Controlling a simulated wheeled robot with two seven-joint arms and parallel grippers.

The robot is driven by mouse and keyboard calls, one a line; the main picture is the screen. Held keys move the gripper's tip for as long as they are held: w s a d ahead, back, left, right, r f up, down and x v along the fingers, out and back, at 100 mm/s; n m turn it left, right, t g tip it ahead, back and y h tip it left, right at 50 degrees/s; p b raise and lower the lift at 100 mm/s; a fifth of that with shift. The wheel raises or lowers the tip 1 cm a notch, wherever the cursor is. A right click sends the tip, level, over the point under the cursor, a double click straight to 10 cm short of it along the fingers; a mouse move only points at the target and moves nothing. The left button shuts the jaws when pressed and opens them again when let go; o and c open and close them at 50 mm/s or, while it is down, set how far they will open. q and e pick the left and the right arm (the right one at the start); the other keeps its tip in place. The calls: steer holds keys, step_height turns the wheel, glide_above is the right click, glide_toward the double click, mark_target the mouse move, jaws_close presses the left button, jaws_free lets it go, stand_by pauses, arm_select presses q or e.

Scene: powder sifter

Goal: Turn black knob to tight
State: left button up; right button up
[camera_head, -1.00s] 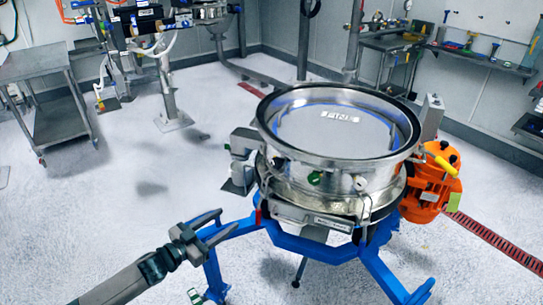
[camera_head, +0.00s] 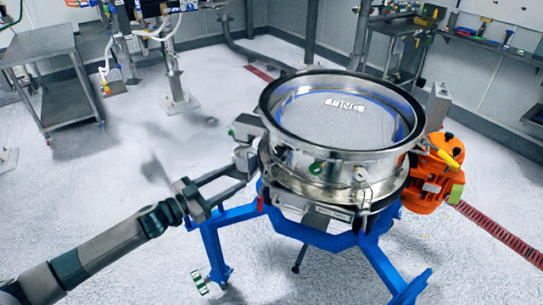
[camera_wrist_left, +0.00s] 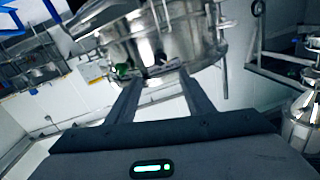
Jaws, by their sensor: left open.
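The steel sifter (camera_head: 330,175) stands on a blue frame (camera_head: 330,240) in the head view. My left gripper (camera_head: 240,174) is open at the sifter's left side, fingers pointing at the clamp bracket (camera_head: 246,128) and small dark fittings there. In the left wrist view its two fingers (camera_wrist_left: 160,76) are spread towards the sifter's steel wall (camera_wrist_left: 165,42), with a small dark fitting between or just beyond the tips. I cannot tell whether this is the black knob, or whether the fingers touch anything. My right gripper is not in view.
An orange motor (camera_head: 433,180) with small black knobs is on the sifter's right. A grey cart (camera_head: 45,85) stands at the back left. A workbench (camera_head: 470,45) runs along the back right wall. The floor left of the sifter is clear.

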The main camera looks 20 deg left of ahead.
mark_target(276, 154)
arm_select(q)
steer(key=p+x, duration=0.4)
steer(key=x, duration=1.2)
steer(key=c, duration=1)
